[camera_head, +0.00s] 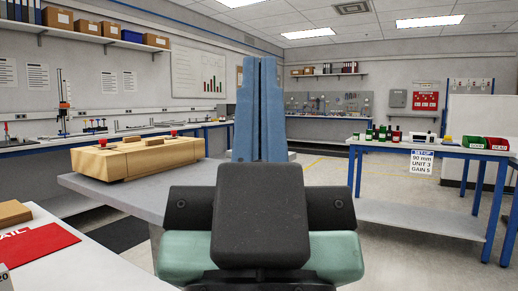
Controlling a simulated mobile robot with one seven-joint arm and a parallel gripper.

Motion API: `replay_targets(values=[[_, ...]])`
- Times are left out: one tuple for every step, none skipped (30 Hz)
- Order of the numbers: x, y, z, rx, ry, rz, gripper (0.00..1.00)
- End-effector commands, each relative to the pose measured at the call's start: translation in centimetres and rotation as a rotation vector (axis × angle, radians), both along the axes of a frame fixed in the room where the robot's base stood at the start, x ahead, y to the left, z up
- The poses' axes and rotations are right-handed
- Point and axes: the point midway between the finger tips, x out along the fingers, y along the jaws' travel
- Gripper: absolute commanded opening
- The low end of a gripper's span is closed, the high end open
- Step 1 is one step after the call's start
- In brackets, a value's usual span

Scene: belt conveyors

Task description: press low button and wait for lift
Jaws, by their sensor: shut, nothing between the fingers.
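A light wooden box (138,161) sits on a grey table, left of centre. It has a red button (102,142) near its left end and another red button (173,133) near its right end. I cannot read any label showing which is the low one. A low wooden piece lies on top between them. My gripper (260,58) points up and away in the middle of the view, its two blue fingers closed together with nothing between them. It appears right of the box and apart from it. No lift can be made out for certain.
The grey table (125,193) stretches behind my gripper. At the near left are a red folder (35,247) and a brown block (13,213).

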Motion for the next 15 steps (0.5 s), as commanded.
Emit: replay_targets(values=[[0.0,0.0,2.1,0.0,0.0,0.0,0.0],[0.0,0.0,2.9,0.0,0.0,0.0,0.0],[0.0,0.0,4.1,0.0,-0.001,0.0,0.0],[0.0,0.0,5.1,0.0,-0.001,0.0,0.0],[0.0,0.0,6.1,0.0,-0.001,0.0,0.0],[0.0,0.0,7.4,0.0,-0.001,0.0,0.0],[0.0,0.0,8.5,0.0,-0.001,0.0,0.0],[0.0,0.0,9.6,0.0,-0.001,0.0,0.0],[0.0,0.0,11.1,-0.001,-0.001,0.001,0.0],[0.0,0.0,12.1,-0.001,-0.001,0.001,0.0],[0.0,0.0,13.2,-0.001,-0.001,0.001,0.0],[0.0,0.0,14.6,0.0,-0.001,0.001,0.0],[0.0,0.0,15.6,0.0,-0.001,0.001,0.0],[0.0,0.0,16.6,0.0,-0.001,0.001,0.0],[0.0,0.0,18.0,0.0,-0.001,0.001,0.0]])
